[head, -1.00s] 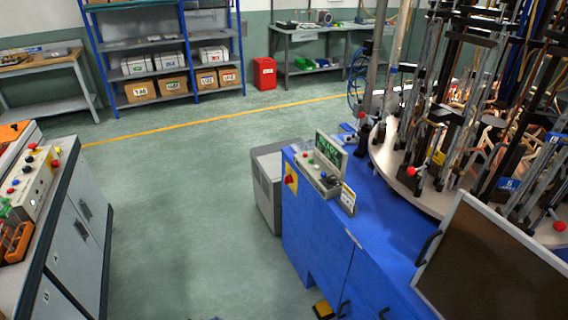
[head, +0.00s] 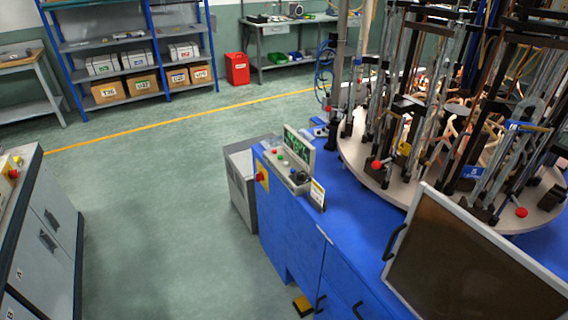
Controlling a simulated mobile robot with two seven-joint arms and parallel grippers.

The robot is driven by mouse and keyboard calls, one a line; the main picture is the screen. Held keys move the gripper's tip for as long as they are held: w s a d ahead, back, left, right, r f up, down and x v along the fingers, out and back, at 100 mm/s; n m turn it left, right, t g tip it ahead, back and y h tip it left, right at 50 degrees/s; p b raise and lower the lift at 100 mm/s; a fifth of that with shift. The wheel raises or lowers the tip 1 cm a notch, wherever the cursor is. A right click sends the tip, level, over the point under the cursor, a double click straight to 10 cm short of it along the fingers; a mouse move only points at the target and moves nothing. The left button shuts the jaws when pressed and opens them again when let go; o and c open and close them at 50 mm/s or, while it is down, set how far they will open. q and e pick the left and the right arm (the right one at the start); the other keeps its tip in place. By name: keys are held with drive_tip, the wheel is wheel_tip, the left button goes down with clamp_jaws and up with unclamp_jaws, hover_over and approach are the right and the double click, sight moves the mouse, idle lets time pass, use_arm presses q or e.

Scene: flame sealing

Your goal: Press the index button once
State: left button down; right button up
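A small grey control panel (head: 284,169) stands on the near left corner of the blue machine (head: 291,215). It carries several small buttons, among them a green one (head: 280,157) and a red one (head: 274,151). Which of them is the index button cannot be read at this size. A display with green characters (head: 297,146) rises behind the buttons. A small labelled plate (head: 317,194) stands at the panel's right end. Neither of my grippers is in view.
A round turntable with many rods and fixtures (head: 400,187) fills the right. A dark framed panel (head: 470,265) stands at the front right. A grey cabinet (head: 48,235) is at the left. A grey box (head: 240,185) adjoins the blue machine. Green floor (head: 150,220) between them is clear.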

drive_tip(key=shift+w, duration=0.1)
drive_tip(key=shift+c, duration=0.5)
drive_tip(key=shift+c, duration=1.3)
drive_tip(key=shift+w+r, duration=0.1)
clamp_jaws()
